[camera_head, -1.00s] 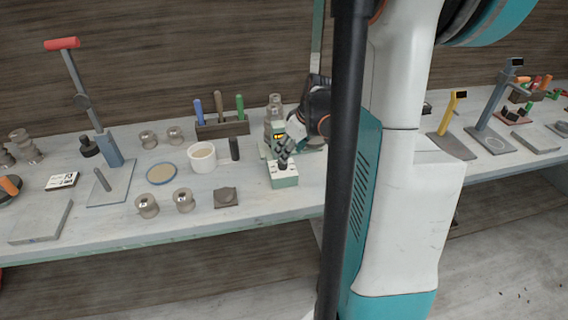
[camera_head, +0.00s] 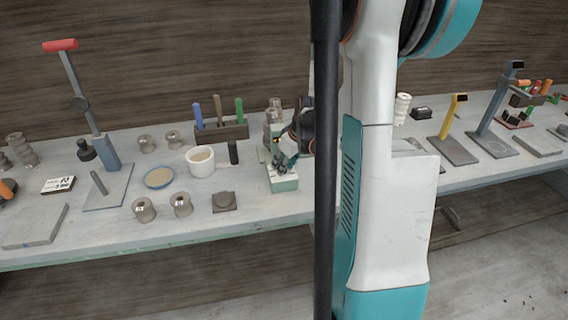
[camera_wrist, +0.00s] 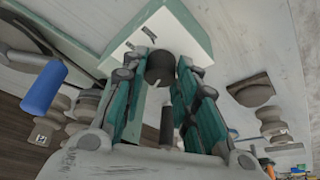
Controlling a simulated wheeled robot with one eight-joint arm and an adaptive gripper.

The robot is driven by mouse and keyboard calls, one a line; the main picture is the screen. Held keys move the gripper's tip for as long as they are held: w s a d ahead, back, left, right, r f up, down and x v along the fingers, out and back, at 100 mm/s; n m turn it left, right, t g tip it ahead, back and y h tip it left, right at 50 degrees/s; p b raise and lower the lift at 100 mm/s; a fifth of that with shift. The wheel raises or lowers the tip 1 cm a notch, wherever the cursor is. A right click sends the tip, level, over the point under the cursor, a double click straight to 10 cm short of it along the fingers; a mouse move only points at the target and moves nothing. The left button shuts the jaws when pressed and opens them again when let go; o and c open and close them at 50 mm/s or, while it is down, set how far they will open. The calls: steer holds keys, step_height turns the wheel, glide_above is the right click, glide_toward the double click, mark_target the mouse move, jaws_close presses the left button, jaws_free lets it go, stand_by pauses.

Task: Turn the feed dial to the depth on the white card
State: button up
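The feed dial is a dark round knob (camera_wrist: 160,68) on a white and pale green block (camera_wrist: 128,27), with small black marks beside it in the wrist view. In the head view the block (camera_head: 284,184) stands near the bench's front edge, and my gripper mostly covers the dial. My gripper (camera_wrist: 163,72) is at the dial, a finger on each side of it. I cannot tell whether the fingers touch it. The white card (camera_head: 58,184) lies at the left of the bench. It bears black marks too small to read.
On the bench (camera_head: 110,230) left of the block are a white cup (camera_head: 200,162), a tool rack (camera_head: 222,132), several clay pieces and a red-handled lever stand (camera_head: 107,155).

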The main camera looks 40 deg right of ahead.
steer(key=shift+m, duration=0.3)
steer(key=m, duration=0.1)
steer(key=m+h, duration=0.1)
steer(key=m, duration=0.1)
steer(key=shift+a+m+h, duration=0.2)
steer(key=shift+m+h, duration=0.1)
steer(key=shift+a+m+g+h, duration=0.1)
steer(key=shift+m+g+h, duration=0.25)
steer(key=shift+m, duration=0.75)
steer(key=shift+m+g+h, duration=0.25)
steer(key=shift+m+h, duration=0.1)
steer(key=shift+m, duration=0.75)
steer(key=o, duration=1.1)
steer(key=shift+c, duration=0.2)
steer(key=v, duration=1.2)
